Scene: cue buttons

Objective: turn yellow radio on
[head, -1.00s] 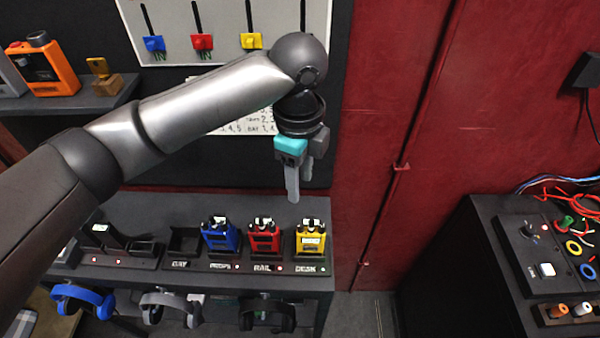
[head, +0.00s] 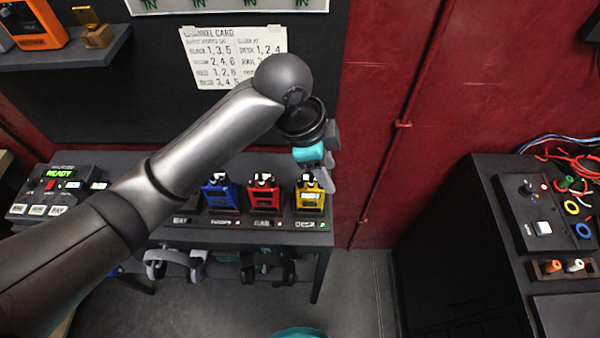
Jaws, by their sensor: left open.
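The yellow radio (head: 310,199) stands upright in the rightmost slot of the charging rack, above a label that seems to read DESK. My left gripper (head: 326,183) is open and empty, pointing down at the top right of the yellow radio. Its fingers overlap the radio's upper edge in the picture; I cannot tell whether they touch it. My right gripper is not in view.
A red radio (head: 264,196) and a blue radio (head: 219,194) stand close to the left of the yellow one. Headphones (head: 175,264) hang under the shelf. A black cabinet with a control panel (head: 538,213) stands at the right. The floor between is mostly clear.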

